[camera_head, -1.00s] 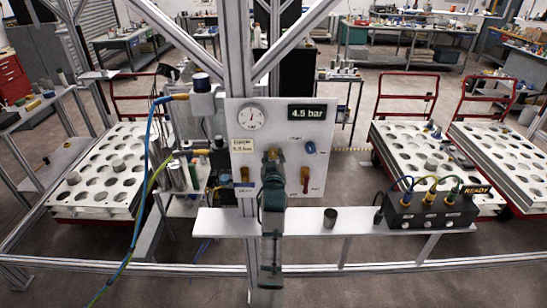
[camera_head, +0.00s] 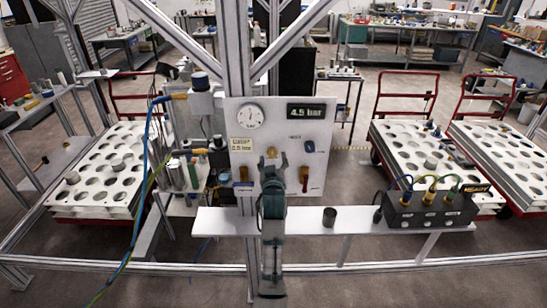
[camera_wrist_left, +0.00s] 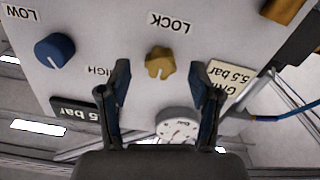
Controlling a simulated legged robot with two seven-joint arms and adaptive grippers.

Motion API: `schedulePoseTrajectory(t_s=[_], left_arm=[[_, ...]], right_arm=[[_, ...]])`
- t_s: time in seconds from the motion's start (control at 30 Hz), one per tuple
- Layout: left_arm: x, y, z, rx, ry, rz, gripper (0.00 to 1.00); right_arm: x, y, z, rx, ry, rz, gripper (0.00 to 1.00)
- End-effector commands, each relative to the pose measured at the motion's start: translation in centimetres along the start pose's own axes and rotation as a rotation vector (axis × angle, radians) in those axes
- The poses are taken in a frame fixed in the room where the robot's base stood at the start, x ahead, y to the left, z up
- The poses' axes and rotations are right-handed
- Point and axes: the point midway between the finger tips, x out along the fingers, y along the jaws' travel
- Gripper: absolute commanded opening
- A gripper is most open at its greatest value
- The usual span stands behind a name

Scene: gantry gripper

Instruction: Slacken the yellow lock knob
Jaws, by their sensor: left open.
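The yellow lock knob (camera_head: 271,152) sits on the white panel (camera_head: 325,160). In the left wrist view the lobed knob (camera_wrist_left: 159,62) shows upside down beside the word LOCK. My left gripper (camera_head: 273,161) is just in front of and slightly below the knob in the head view. In the left wrist view its two fingers (camera_wrist_left: 159,78) are spread apart with nothing between them, and the knob shows beyond the gap, apart from both fingertips. My right gripper is not in view.
A blue knob (camera_head: 310,146), a round gauge (camera_head: 250,116) and a display (camera_head: 312,111) reading 4.5 bar share the panel. Below it, a shelf (camera_head: 365,223) holds a dark cylinder (camera_head: 329,217) and a black box (camera_head: 430,209) with cables. A blue hose hangs at left.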

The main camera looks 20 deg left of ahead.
Motion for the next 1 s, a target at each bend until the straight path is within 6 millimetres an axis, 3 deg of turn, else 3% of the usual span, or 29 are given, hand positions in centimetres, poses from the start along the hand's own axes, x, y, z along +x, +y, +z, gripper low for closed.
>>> schedulePoseTrajectory(t_s=[0.1,0.3,0.8,0.87,0.97,1.0], left_arm=[[-2.3,0.0,0.2,0.001,0.000,0.000,0.64],[-4.5,0.1,0.3,0.002,-0.003,0.000,0.64],[-4.7,0.1,0.6,0.004,-0.007,0.002,0.64],[-4.5,0.2,1.6,0.015,-0.021,0.007,0.64],[-4.0,0.5,5.8,0.057,-0.076,0.029,0.64],[-3.8,0.5,8.3,0.081,-0.108,0.042,0.64]], right_arm=[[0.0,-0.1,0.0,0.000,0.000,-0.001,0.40],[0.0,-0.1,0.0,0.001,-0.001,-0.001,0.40],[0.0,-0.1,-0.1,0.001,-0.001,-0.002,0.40],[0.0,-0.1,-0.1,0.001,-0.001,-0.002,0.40],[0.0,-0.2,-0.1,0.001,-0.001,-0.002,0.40],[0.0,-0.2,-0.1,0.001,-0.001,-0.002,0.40]])
